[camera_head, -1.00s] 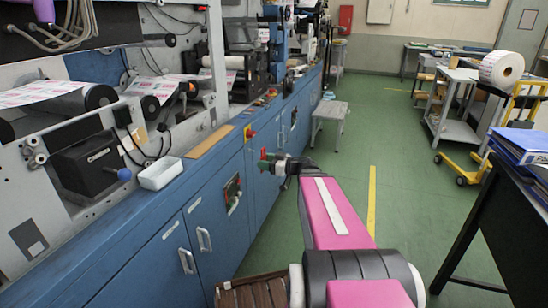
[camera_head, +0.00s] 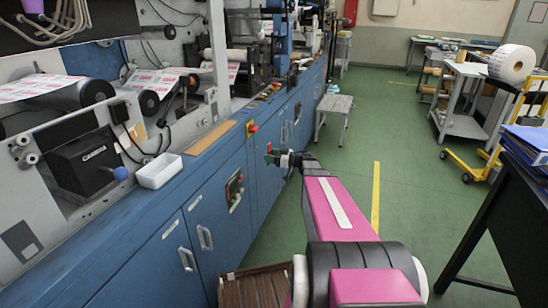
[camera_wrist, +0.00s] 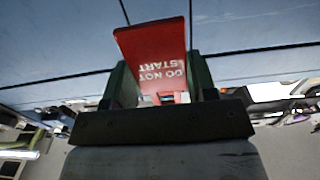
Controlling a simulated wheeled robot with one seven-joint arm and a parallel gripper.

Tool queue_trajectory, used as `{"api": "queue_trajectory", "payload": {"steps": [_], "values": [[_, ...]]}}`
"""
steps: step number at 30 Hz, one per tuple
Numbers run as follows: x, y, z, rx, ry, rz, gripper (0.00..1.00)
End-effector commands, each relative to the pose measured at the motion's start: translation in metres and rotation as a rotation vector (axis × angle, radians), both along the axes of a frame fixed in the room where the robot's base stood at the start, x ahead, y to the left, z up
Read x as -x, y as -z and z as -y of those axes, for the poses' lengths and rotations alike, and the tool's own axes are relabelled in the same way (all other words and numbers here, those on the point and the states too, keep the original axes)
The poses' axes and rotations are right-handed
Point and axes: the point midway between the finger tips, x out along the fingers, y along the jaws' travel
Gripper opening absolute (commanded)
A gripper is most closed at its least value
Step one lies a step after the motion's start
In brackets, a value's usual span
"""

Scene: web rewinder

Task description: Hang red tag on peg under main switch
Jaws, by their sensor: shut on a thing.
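The red tag (camera_wrist: 155,50), printed DO NOT START, shows upside down in the wrist view. My gripper (camera_wrist: 160,82) is shut on it, with a dark green finger on each side. In the head view my gripper (camera_head: 271,155) is small, beside the blue cabinet front, and the tag (camera_head: 269,149) is only a red speck at its tip. A red knob on a yellow plate (camera_head: 252,127), apparently the main switch, is on the cabinet's upper edge, left of and above my gripper. I cannot make out the peg.
A panel with red and green buttons (camera_head: 234,189) is on the cabinet front. A white tray (camera_head: 159,171) sits on the blue ledge. A grey step stool (camera_head: 334,105) stands beyond my gripper. A black table (camera_head: 500,205) is at right. Green floor between is open.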

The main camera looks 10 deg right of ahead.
Motion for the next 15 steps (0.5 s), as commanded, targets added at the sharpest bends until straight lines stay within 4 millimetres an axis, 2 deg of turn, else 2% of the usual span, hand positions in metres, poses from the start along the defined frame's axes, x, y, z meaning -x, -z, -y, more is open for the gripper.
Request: {"api": "queue_trajectory", "payload": {"steps": [15], "values": [[-0.015,0.002,-0.022,0.001,0.0,0.001,0.3]]}}
